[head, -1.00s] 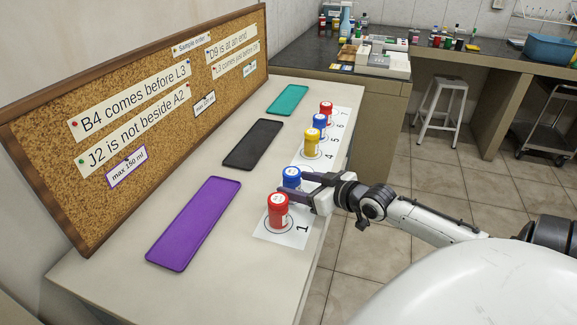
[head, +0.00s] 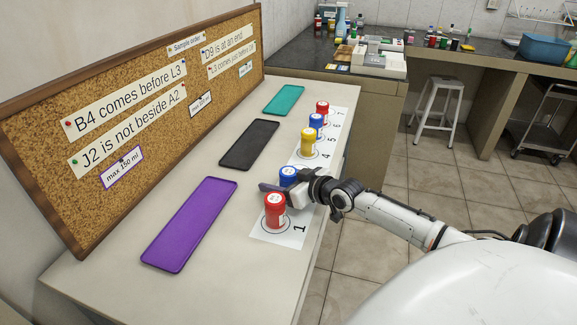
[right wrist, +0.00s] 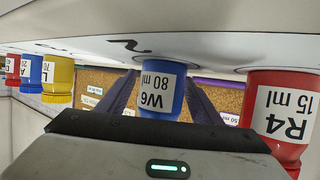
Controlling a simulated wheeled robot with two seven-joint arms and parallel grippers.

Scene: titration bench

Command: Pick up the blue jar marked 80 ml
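The blue jar marked W6 80 ml (right wrist: 158,88) stands upright on the bench, its lower part hidden by my gripper in the head view (head: 288,174). In the right wrist view its label faces me, and the jar sits between the two dark fingers of my right gripper (right wrist: 160,100). In the head view my right gripper (head: 280,187) reaches in from the right at the jar, with a fingertip past its left side. The fingers look open around the jar; whether they touch it is unclear. My left gripper is not in view.
A red jar, R4 15 ml (right wrist: 285,115), stands close beside on spot 1 (head: 274,211). Yellow (head: 307,140), blue (head: 316,122) and red (head: 322,108) jars stand farther back. Purple (head: 190,225), black (head: 250,144) and teal (head: 285,100) trays lie empty to the left.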

